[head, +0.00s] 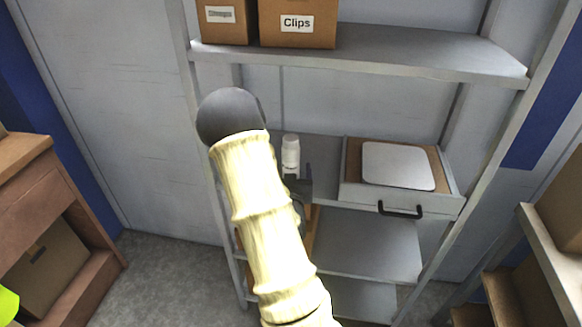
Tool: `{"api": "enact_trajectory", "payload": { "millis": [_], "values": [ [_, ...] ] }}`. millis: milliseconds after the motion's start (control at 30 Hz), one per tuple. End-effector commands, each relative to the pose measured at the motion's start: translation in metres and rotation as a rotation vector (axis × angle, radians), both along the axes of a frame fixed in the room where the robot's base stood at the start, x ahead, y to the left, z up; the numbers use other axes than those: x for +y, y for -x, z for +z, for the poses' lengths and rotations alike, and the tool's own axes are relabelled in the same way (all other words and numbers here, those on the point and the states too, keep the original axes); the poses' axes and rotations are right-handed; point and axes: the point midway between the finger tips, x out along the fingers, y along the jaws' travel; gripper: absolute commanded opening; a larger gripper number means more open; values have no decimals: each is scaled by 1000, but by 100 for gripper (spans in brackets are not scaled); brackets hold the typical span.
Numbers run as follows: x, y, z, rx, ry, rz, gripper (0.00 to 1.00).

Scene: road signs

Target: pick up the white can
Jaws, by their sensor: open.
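The white can (290,152) stands upright on the middle shelf (320,150) of the grey rack, left of a drawer box. My gripper (294,179) is a small dark shape just in front of the can's lower end, partly hidden by my cream-covered arm. It is open. The can's base is partly covered by the gripper, and I cannot tell whether the fingers are beside the can or short of it.
A drawer box with a black handle (401,211) and a white panel (397,166) on top sits to the right. Cardboard boxes, one labelled "Clips" (298,38), stand on the shelf above. Lower shelves (368,250) look mostly clear. Brown furniture (55,215) stands at left.

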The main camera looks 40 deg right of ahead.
Motion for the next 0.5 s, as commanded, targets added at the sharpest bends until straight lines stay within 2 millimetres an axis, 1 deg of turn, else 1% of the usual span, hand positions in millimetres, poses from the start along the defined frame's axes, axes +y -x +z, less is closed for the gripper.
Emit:
{"api": "enact_trajectory", "payload": {
  "millis": [33, 133, 200, 400, 500],
  "values": [
    [0, -1, -3, -4, 2, 1, 75],
    [-2, -2, -1, -2, 2, 1, 75],
    [-10, -10, 3, 1, 2, 0, 75],
    [-27, -31, 3, 0, 1, 0, 75],
    [-32, -37, 2, 1, 1, 0, 75]
  ]
}}
